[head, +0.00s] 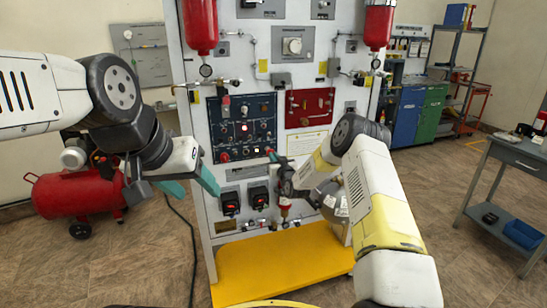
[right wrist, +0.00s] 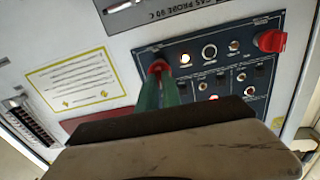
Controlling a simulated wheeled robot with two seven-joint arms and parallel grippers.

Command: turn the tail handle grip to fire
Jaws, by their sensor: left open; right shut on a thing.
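The dark blue control panel (head: 243,122) carries small knobs, lights and red handles. One red handle grip (head: 269,151) is at its lower right corner; it also shows in the right wrist view (right wrist: 158,66). I take it for the tail handle grip, though no label is readable. My right gripper (right wrist: 160,88) is shut on this grip, its green fingers hiding much of it. In the head view my right gripper (head: 274,159) reaches it from below right. Its turned position cannot be told. My left gripper (head: 192,183) is open and empty, left of and in front of the panel.
Another red knob (head: 224,157) is at the panel's lower left. A red plate (head: 309,107) is right of the panel. Black boxes (head: 230,203) and fittings sit below, above a yellow base shelf (head: 285,262). A red compressor tank (head: 78,193) stands left; a table (head: 520,155) right.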

